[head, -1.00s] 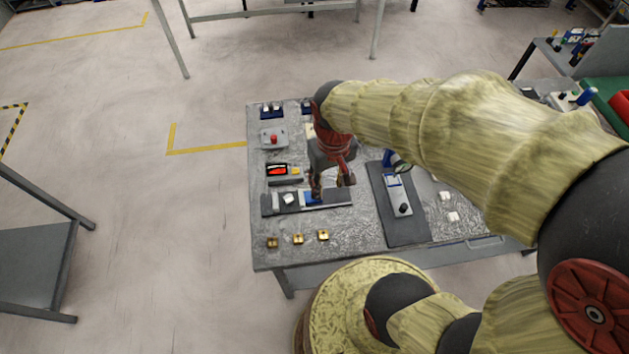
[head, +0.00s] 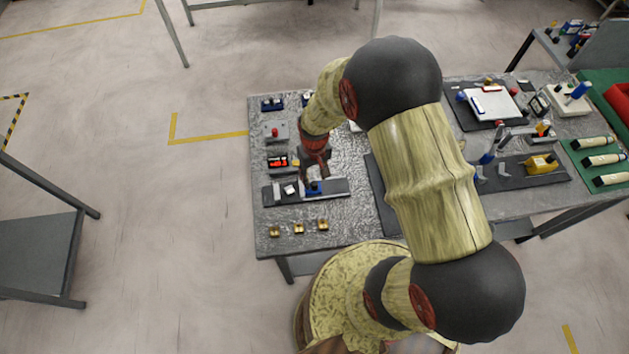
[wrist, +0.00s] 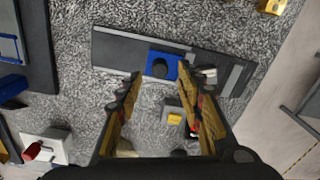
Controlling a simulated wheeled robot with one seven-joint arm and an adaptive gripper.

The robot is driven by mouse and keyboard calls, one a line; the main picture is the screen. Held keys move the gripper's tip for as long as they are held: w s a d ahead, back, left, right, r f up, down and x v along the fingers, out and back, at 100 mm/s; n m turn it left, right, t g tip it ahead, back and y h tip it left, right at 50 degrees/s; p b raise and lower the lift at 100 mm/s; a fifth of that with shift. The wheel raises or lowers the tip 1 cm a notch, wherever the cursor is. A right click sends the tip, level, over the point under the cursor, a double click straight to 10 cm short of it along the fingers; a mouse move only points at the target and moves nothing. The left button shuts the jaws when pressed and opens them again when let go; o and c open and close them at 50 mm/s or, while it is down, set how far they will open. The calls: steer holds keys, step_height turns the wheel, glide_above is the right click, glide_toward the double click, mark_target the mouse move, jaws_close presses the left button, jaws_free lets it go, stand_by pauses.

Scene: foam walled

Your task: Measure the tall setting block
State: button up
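A dark measuring rail (head: 335,188) lies near the left front of the table, with a blue slider (head: 314,188) on it. A small white block (head: 290,190) sits on the rail left of the slider; I cannot tell whether it is the tall setting block. A display with red digits (head: 277,162) stands behind the rail, too small to read. My gripper (head: 316,172) is over the rear side of the slider. In the wrist view my open gripper (wrist: 164,88) has nothing between its fingers, and the blue slider (wrist: 162,65) shows beyond them. The right finger partly hides the white block.
Three brass blocks (head: 298,228) stand along the table's front left edge. A grey box with a red button (head: 275,131) is behind the display. A dark mat (head: 381,205) lies to the right, largely hidden by my arm. A clipboard (head: 492,103) lies farther right.

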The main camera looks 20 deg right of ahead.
mark_target(314, 183)
steer(key=shift+f, duration=1.8)
steer(key=shift+c, duration=0.4)
